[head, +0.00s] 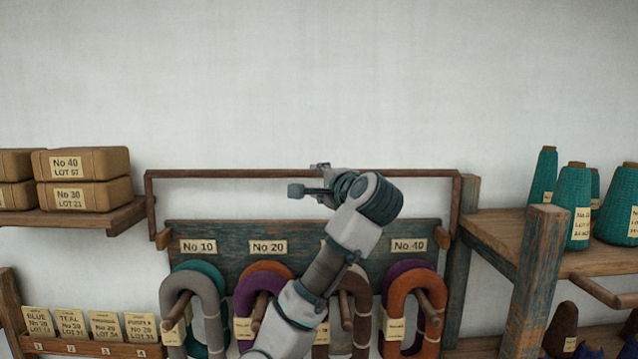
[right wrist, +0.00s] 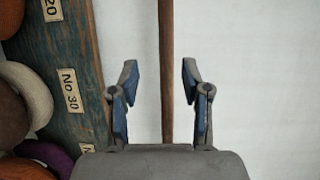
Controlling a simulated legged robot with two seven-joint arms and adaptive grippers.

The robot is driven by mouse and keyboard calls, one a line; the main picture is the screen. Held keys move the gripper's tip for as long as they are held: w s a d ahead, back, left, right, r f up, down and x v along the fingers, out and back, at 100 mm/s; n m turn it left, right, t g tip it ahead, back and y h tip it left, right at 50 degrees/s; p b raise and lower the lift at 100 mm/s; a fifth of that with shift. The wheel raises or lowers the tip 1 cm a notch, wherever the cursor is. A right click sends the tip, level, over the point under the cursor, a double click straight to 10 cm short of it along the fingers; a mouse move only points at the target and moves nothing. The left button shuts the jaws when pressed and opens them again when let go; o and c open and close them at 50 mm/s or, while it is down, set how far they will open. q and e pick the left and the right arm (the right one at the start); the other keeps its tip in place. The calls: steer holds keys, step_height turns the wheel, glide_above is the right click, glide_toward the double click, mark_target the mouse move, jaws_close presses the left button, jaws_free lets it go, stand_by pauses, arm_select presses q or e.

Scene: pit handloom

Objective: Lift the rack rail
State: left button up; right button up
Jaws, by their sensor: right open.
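The rack rail (head: 230,173) is a thin brown bar across the wall, above a weathered board with number labels. Its ends turn down at both sides. My right gripper (head: 308,179) is at the middle of the rail, its fingers reaching toward it. In the right wrist view the rail (right wrist: 166,70) runs upright between the two open blue-padded fingers (right wrist: 160,85), with a clear gap on each side. Whether the rail lies at fingertip depth is hard to tell. My right forearm hides part of the board. My left gripper is not in view.
Yarn hanks in several colours hang on pegs from the board (head: 218,233) below the rail. A left shelf (head: 85,217) holds wrapped packages. Teal yarn cones (head: 580,205) stand on the right shelf, behind a post (head: 533,270). The wall above is bare.

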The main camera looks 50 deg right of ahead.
steer(key=shift+d+f, duration=0.1)
steer(key=shift+d, duration=0.25)
steer(key=shift+d+f, duration=0.1)
steer(key=shift+c, duration=1.4)
steer(key=shift+f, duration=0.1)
steer(key=c, duration=0.4)
steer(key=a+f+n+h+b, duration=0.1)
steer(key=n, duration=0.1)
steer(key=a+f+n+h+b, duration=0.1)
steer(key=a+n+h, duration=0.1)
steer(key=a+f+n+g+h+b, duration=0.1)
steer(key=n+b, duration=0.1)
steer(key=shift+s+a+n+h, duration=0.15)
steer(key=shift+a+n+h, duration=0.05)
steer(key=shift+n+h, duration=0.2)
jaws_close()
steer(key=n+h+b, duration=0.2)
steer(key=n+h, duration=0.2)
steer(key=n, duration=0.3)
glide_toward(300, 176)
steer(key=p+x, duration=0.6)
steer(key=shift+d+r, duration=0.15)
steer(key=shift+r, duration=0.15)
steer(key=shift+w+d, duration=0.35)
steer(key=shift+w, duration=0.05)
